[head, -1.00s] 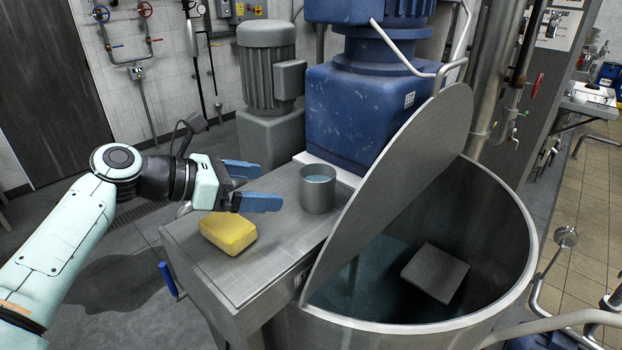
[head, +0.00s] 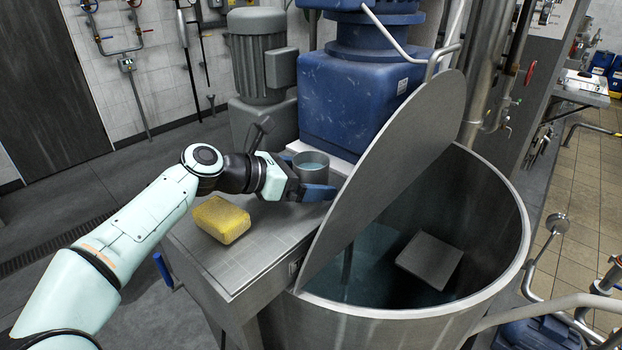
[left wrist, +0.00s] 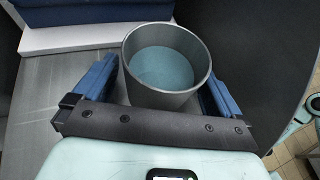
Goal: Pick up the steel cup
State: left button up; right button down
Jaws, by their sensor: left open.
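The steel cup (head: 311,166) is a grey, open-topped cylinder standing upright on the metal ledge beside the mixer tank. A pale blue surface shows inside it. In the left wrist view the cup (left wrist: 166,65) sits between the two blue fingers of my left gripper (left wrist: 158,85). The fingers are open, one on each side, and a gap shows on the left; contact on the right is hard to tell. In the head view my left gripper (head: 310,180) hides the lower part of the cup. My right gripper is not in view.
A yellow sponge (head: 220,220) lies on the ledge (head: 240,265), in front of my left arm. The tilted steel lid (head: 385,180) rises just right of the cup. The open tank (head: 500,255) lies beyond it. A blue mixer housing (head: 350,105) stands behind the cup.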

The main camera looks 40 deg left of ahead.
pick_arm(q)
jog(key=shift+w+d+f, duration=0.15)
jog(key=shift+w, duration=0.15)
jog(key=c, duration=1.2)
jog(key=shift+r, duration=0.2)
